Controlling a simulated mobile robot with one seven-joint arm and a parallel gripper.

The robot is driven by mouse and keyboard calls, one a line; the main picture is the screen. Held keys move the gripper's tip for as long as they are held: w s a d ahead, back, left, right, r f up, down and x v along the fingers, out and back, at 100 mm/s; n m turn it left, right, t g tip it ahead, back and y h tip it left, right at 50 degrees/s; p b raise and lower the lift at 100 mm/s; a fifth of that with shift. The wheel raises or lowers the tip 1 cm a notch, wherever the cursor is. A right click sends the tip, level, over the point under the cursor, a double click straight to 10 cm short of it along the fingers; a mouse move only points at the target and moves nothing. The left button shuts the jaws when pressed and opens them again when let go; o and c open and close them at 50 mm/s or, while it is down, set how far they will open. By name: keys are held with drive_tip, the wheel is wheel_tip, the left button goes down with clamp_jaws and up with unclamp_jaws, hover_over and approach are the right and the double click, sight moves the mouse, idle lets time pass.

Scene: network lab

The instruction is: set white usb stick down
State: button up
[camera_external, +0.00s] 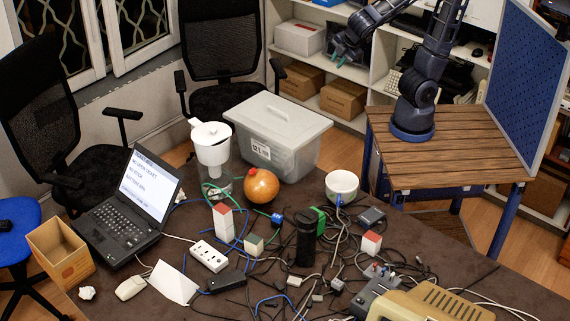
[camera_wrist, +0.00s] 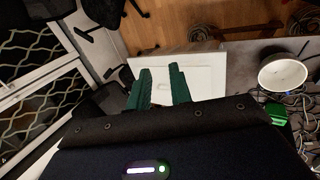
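My gripper (camera_external: 345,55) is raised high behind the table, beyond the lidded bin in the external view. In the wrist view its two green fingers (camera_wrist: 160,77) stand apart, with the white bin lid showing below and between them. I see no object between the fingers, though a small white one could blend into the lid. I cannot pick out the white usb stick for certain. Small pale pieces lie among the cables on the dark table (camera_external: 165,258), too small to identify.
The lidded bin (camera_external: 279,118), water filter jug (camera_external: 212,150), orange round object (camera_external: 262,186) and white bowl (camera_external: 341,185) stand along the far side. A laptop (camera_external: 130,212), power strip (camera_external: 209,256) and cardboard box (camera_external: 61,252) are left. Cables and adapters crowd the middle.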

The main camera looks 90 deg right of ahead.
drive_tip(key=w+a+f+n+t+h, duration=0.1)
drive_tip(key=w+a+f+n+t, duration=0.2)
drive_tip(key=w+a+n, duration=0.35)
drive_tip(key=w+a+f+n+t+h, duration=0.15)
drive_tip(key=w+a+n, duration=0.25)
drive_tip(key=a, duration=0.6)
drive_tip(key=a+f+n+t+y, duration=0.2)
drive_tip(key=a+f+n, duration=0.25)
drive_tip(key=a, duration=0.55)
drive_tip(key=a+f+n+t+y, duration=0.3)
drive_tip(key=a+n, duration=0.2)
drive_tip(key=a, duration=0.5)
drive_tip(key=n+g+y, duration=0.4)
drive_tip(key=n+y, duration=0.8)
drive_tip(key=n, duration=0.5)
approach(393, 273)
drive_tip(key=shift+w+a, duration=0.35)
drive_tip(key=shift+a, duration=0.25)
drive_tip(key=shift+a+f+h, duration=0.25)
drive_tip(key=shift+f, duration=0.05)
drive_tip(key=x, duration=0.4)
drive_tip(key=shift+w+a+r, duration=0.1)
drive_tip(key=shift+w, duration=0.15)
drive_tip(key=shift+x, duration=2.95)
clamp_jaws()
